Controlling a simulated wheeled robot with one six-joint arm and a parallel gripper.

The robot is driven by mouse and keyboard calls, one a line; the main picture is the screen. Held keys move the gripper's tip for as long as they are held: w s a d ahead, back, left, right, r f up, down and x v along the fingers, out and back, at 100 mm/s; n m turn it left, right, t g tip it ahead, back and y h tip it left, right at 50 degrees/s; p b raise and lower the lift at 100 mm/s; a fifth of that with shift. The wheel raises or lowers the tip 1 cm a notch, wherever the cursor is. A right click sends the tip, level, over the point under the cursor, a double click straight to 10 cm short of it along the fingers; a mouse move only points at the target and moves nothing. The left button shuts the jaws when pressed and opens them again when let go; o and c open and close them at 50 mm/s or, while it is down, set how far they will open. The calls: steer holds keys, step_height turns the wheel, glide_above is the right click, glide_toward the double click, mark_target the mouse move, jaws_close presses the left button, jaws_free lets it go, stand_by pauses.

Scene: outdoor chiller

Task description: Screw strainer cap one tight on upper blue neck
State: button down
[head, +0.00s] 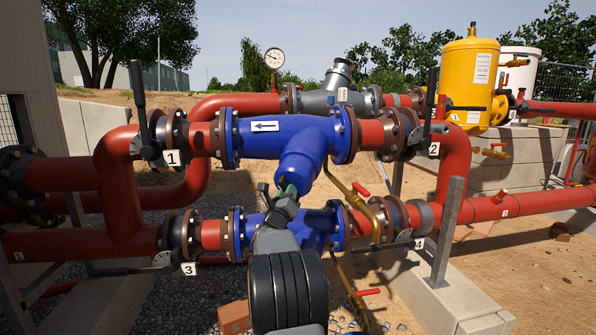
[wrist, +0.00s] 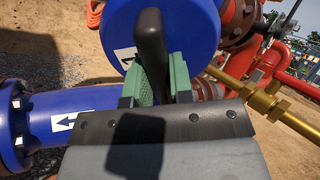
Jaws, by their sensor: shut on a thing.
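The upper blue strainer body (head: 262,139) lies in the upper red pipe line, and its blue neck (head: 303,165) slants down towards me. My gripper (head: 284,190) is at the neck's lower end, with its green pads there. In the wrist view my gripper (wrist: 160,85) is shut on the black bar handle (wrist: 151,45) of strainer cap one. The cap's round blue face (wrist: 195,40) fills the top middle behind the bar. The cap is at the neck's end, mostly hidden by my gripper in the head view. I cannot tell whether a gap remains between them.
A lower blue strainer (head: 325,228) sits close behind my gripper and arm. A brass pipe (head: 372,215) with red-handled valves (head: 361,189) runs close on the right. Red pipes and dark flanges surround the strainers. Gravel and a brick (head: 234,318) lie below.

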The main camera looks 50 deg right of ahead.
steer(key=m, duration=0.6)
steer(key=shift+r+m, duration=0.35)
steer(key=shift+m, duration=0.05)
steer(key=c, duration=1.2)
jaws_free()
steer(key=shift+f, duration=0.1)
steer(key=o, duration=0.4)
steer(key=shift+f, duration=0.25)
steer(key=shift+c, duration=0.2)
